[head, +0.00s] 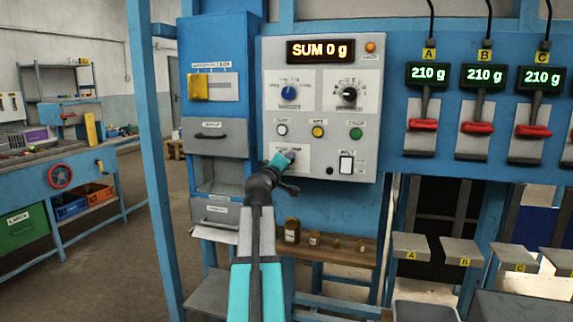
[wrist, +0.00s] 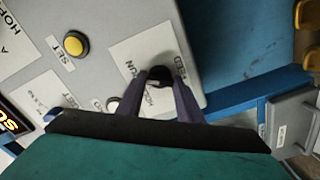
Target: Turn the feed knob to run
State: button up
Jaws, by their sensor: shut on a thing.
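The feed knob (wrist: 159,72) is a small black round knob on a white plate (wrist: 127,53) of the grey control panel. In the wrist view the plate carries the labels FEED, RUN and what looks like HOLD. My gripper (wrist: 161,82) has one finger on each side of the knob and is shut on it. In the head view my gripper (head: 290,156) reaches the plate at the panel's lower left and hides most of the knob. I cannot tell clearly which label the knob points at.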

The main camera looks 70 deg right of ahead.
jog(key=shift+f, duration=0.25)
jog(key=o, duration=1.1)
jog(key=shift+r, duration=0.1)
jog(key=shift+r, duration=0.1)
jog(key=shift+a, duration=0.2)
jog(key=a, duration=0.9)
jog(key=s+a, duration=0.1)
jog(key=a, duration=0.3)
jog(key=shift+a, duration=0.25)
jog(key=shift+w, duration=0.1)
